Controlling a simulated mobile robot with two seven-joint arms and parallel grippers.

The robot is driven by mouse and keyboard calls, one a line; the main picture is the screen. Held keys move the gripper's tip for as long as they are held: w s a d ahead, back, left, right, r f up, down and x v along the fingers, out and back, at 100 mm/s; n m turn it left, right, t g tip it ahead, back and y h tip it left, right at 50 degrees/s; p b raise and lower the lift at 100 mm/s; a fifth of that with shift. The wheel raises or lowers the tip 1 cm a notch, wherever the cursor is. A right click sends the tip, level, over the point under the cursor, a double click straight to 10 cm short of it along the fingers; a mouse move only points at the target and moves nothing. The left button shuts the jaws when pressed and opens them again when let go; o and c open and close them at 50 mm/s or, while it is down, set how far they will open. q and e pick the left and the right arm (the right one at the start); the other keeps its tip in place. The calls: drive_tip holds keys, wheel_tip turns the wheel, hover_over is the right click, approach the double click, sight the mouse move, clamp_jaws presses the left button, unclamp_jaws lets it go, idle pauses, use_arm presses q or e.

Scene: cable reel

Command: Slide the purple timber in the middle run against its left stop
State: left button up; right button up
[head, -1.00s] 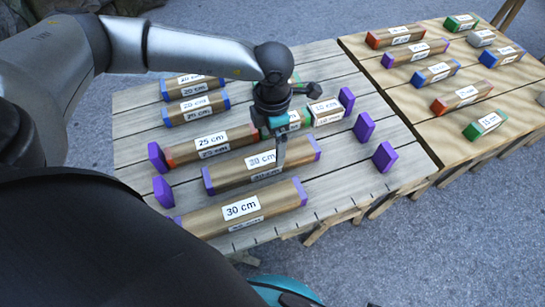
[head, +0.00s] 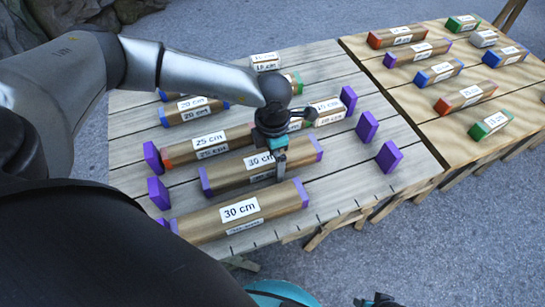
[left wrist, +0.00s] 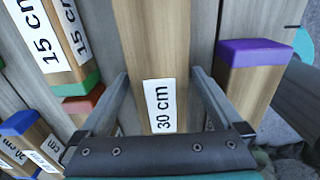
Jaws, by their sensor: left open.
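The purple-ended 30 cm timber of the middle run (head: 235,175) lies between a purple left stop (head: 158,193) and a purple right stop (head: 367,127), with a gap at each end. It also shows in the left wrist view (left wrist: 150,40), label up. My left gripper (head: 281,172) is open and low over this timber, right of its middle. In the left wrist view its fingers (left wrist: 160,95) stand on either side of the timber; I cannot tell whether they touch it. The gripper hides part of the timber and its label.
In front lies another purple-ended 30 cm timber (head: 270,207), its left end close to its stop. Behind, the red-ended 25 cm timber (head: 225,140) lies close to the middle run. A second table with several timbers (head: 465,97) stands at the right.

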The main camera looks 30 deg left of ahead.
use_arm(q)
clamp_jaws()
idle(0.8)
